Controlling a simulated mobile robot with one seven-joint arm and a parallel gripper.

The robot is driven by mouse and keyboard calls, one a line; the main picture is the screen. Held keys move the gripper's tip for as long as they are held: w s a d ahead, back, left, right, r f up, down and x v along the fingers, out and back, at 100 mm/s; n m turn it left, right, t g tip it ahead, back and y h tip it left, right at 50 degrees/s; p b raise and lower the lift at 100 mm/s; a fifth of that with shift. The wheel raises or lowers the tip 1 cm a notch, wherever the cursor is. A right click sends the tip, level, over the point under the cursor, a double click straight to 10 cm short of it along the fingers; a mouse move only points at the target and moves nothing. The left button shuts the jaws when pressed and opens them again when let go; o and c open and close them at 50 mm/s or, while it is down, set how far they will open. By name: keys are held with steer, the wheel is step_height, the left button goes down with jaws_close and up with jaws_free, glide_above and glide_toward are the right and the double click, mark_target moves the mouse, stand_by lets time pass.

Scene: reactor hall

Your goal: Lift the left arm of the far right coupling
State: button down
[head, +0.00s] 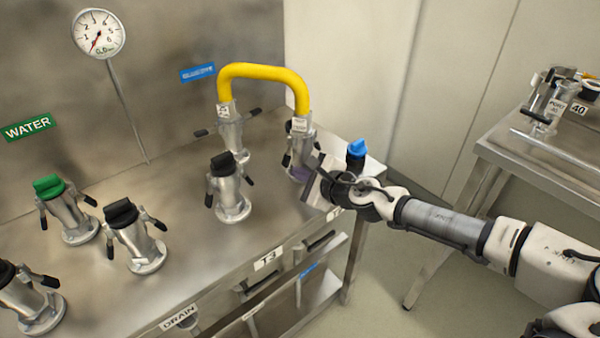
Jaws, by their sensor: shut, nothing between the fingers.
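A metal coupling (301,143) under the right end of the yellow hose stands near the bench's right end. It has a purplish band low down, and my gripper partly covers its right side. A dark lever end shows at its left, but its arms are hard to make out. Further right, a blue cap (358,147) on a black piece shows above my wrist; what is below it is hidden, so I cannot tell if it tops another coupling. My gripper (316,184) is shut and empty, just right of and in front of the hose's right coupling; I cannot tell if they touch.
The yellow hose (262,71) arches to a second coupling (232,138). A black-capped coupling (230,190) stands in front. More couplings, including a green-capped one (66,212), stand left. A gauge (98,34) is on the back panel. A separate table (550,150) stands right, across open floor.

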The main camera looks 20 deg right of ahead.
steer(key=shift+s+d+b, duration=0.2)
steer(key=shift+s+d, duration=0.2)
steer(key=shift+s, duration=0.65)
steer(key=shift+s+d+b, duration=0.25)
steer(key=shift+s+d, duration=0.1)
steer(key=shift+s, duration=0.65)
steer(key=shift+s+d+b, duration=0.2)
steer(key=shift+s+d, duration=0.2)
steer(key=shift+s, duration=0.65)
